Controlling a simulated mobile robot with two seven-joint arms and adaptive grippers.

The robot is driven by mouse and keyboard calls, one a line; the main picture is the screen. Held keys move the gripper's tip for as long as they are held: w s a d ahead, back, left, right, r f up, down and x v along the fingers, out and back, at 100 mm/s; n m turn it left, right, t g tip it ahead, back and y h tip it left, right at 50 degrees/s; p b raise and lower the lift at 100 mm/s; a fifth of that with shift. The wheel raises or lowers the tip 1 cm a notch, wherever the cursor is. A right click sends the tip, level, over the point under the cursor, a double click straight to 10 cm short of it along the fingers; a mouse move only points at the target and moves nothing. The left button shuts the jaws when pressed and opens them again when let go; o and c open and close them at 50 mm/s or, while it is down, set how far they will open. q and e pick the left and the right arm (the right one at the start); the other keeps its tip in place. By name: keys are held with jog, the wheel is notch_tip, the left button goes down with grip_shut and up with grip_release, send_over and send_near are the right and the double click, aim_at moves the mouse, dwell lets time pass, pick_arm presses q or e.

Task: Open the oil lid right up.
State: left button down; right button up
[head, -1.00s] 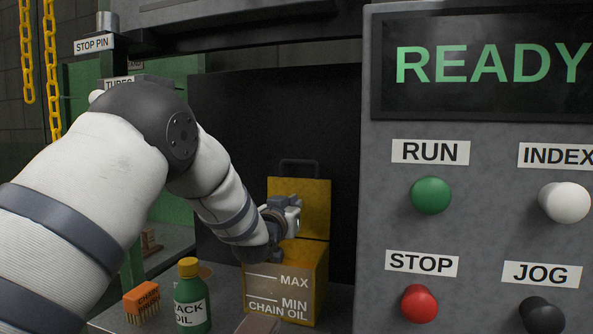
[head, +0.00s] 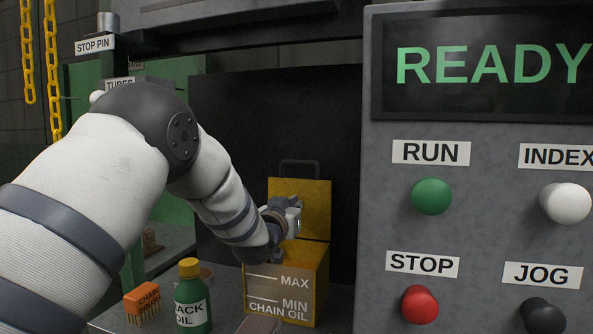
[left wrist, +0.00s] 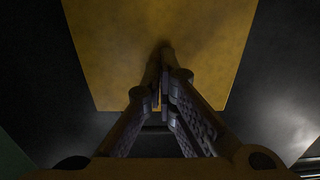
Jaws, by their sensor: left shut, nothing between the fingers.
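The yellow chain oil box (head: 316,285), marked MAX and MIN, stands on the shelf in the head view. Its yellow lid (head: 317,208) stands up at the back edge, about upright, with a dark handle (head: 299,164) at its top. My left gripper (head: 295,222) is over the box, in front of the lid, and partly hides both. In the left wrist view my left gripper's fingers (left wrist: 165,65) are shut and empty, pointing at the lid's yellow face (left wrist: 205,40). I cannot tell if they touch it. My right gripper is not in view.
A green oil bottle (head: 190,300) with a yellow cap and an orange chain brush (head: 142,300) stand left of the box. The grey control panel (head: 475,235) with its buttons is close on the right. A dark wall (head: 235,110) is behind the lid.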

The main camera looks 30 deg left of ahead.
pick_arm(q)
jog(key=p+v, duration=0.1)
jog(key=v, duration=1.1)
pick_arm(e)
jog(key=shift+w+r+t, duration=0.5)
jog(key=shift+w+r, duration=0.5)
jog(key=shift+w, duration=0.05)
pick_arm(q)
jog(key=shift+a+f, duration=0.1)
